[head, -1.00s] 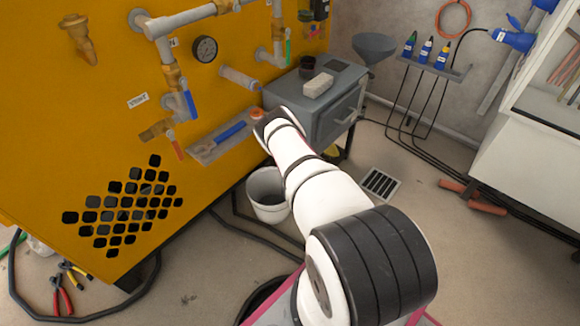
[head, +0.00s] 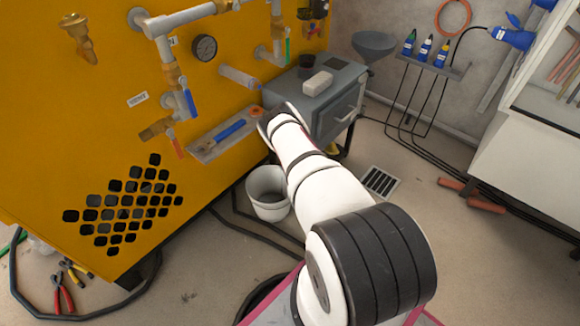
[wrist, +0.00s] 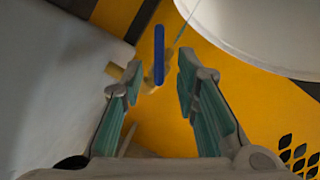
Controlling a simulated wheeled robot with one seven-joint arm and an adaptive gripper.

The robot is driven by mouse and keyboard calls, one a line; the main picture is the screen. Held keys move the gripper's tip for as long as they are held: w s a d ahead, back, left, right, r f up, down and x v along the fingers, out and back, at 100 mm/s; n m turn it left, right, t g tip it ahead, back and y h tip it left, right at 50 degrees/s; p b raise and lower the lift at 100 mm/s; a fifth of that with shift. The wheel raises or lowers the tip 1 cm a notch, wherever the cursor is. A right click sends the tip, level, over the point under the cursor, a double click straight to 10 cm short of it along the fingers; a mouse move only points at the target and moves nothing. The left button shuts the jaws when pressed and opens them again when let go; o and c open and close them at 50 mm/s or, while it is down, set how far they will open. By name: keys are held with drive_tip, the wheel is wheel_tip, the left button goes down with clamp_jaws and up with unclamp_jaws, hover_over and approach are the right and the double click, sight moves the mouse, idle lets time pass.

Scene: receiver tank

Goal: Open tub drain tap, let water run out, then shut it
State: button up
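In the wrist view my gripper (wrist: 155,80) is open, with a blue lever (wrist: 158,55) showing in the gap around its fingertips. Neither finger appears to touch the lever. Brass fittings (wrist: 128,75) show beside and behind the lever, against the yellow tank; this looks like the drain tap. A thin blue-green line runs from near the lever toward the white bucket at the upper right; I cannot tell if it is water. In the head view the bucket (head: 268,195) stands on the floor below the yellow tank (head: 80,110). My arm hides the gripper and this lever there.
A grey cabinet (head: 325,115) stands close right of my wrist, with a pale block (head: 318,84) on top. A shelf (head: 205,152) with a blue-handled tool juts from the tank. Another blue-levered valve (head: 189,103) is above it. Black hoses cross the floor near the bucket.

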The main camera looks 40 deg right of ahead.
drive_tip(key=v, duration=1.2)
drive_tip(key=shift+d+r, duration=0.1)
